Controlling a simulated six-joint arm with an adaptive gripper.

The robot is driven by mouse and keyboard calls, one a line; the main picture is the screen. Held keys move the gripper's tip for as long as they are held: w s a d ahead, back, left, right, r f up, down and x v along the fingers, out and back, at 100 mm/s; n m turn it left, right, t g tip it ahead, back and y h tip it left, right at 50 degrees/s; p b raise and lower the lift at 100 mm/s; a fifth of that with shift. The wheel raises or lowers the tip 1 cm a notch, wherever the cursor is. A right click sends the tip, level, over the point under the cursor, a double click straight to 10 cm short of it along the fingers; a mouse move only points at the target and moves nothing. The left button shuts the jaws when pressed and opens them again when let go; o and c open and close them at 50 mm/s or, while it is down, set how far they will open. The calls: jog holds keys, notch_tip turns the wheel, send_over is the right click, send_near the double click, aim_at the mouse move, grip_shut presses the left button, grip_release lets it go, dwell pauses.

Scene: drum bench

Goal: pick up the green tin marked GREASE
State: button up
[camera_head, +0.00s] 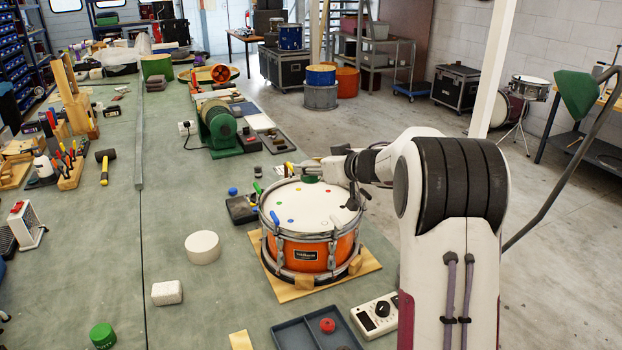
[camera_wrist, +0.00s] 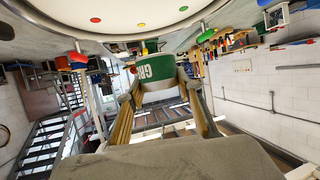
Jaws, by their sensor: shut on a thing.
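A green tin (camera_wrist: 155,72) with white lettering starting "GR" is between the two fingers of my gripper (camera_wrist: 162,92) in the wrist view. The rest of its lettering is hidden. My gripper (camera_head: 308,170) is shut on it. In the head view, a small part of the green tin (camera_head: 309,180) shows below the fingers, at the far side of the drum's white top. I cannot tell whether the tin touches the drum. A second green tin or lid (camera_head: 103,335) stands at the near left of the bench; its marking is too small to read.
The orange snare drum (camera_head: 311,254) stands on a wooden board (camera_head: 286,291), with coloured dots on its head. A white round block (camera_head: 202,247), a white brick (camera_head: 167,292), a grey tray (camera_head: 290,335) and a meter (camera_head: 378,315) lie around it.

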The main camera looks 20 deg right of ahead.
jog(key=shift+r, duration=0.9)
